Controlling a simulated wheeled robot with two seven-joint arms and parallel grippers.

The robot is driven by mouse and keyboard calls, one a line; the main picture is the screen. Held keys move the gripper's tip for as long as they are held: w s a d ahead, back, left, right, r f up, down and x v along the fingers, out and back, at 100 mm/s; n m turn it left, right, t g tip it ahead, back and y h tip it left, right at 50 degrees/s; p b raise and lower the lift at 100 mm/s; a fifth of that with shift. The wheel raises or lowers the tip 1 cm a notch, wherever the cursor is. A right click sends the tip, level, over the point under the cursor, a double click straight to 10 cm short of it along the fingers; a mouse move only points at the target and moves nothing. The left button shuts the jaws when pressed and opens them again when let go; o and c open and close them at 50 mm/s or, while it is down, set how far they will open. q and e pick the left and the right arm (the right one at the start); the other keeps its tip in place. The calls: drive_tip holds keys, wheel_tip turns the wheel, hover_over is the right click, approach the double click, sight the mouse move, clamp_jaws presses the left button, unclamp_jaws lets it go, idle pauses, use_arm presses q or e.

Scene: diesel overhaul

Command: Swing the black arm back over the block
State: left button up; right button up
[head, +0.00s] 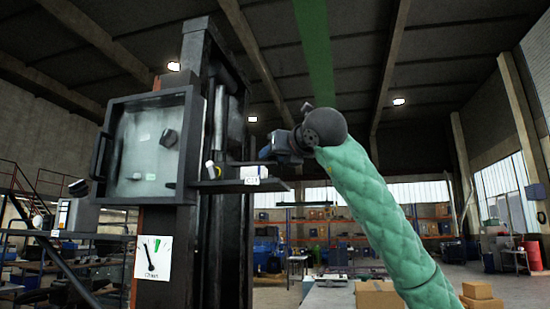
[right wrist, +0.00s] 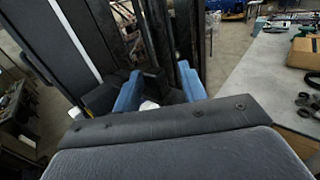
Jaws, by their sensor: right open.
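A tall black column (head: 233,240) stands left of centre in the head view, with a flat black ledge (head: 215,186) reaching out to the right. I cannot tell for certain which dark part is the black arm, and I cannot make out the block. My right gripper (head: 268,150) is above the ledge's right end, beside the column. In the right wrist view its two blue fingers (right wrist: 158,88) are apart, with dark parts and a small white thing (right wrist: 149,106) beyond and between them. I cannot tell whether they touch anything. My left gripper is not in view.
A glass-fronted box (head: 150,147) is fixed to the column's left, above a white dial chart (head: 152,258). Small bottles (head: 212,170) stand on the ledge. A grey table (right wrist: 262,85) is right in the wrist view. Cardboard boxes (head: 378,295) are low right of centre.

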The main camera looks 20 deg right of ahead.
use_arm(q)
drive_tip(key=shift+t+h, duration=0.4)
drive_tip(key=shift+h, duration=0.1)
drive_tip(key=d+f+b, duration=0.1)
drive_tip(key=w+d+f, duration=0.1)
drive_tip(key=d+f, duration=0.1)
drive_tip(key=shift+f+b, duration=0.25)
drive_tip(key=shift+b, duration=0.1)
use_arm(e)
drive_tip(key=s, duration=0.6)
drive_tip(key=shift+s+d, duration=0.35)
drive_tip(key=shift+d, duration=0.05)
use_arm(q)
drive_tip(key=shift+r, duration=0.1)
use_arm(e)
drive_tip(key=shift+c, duration=0.4)
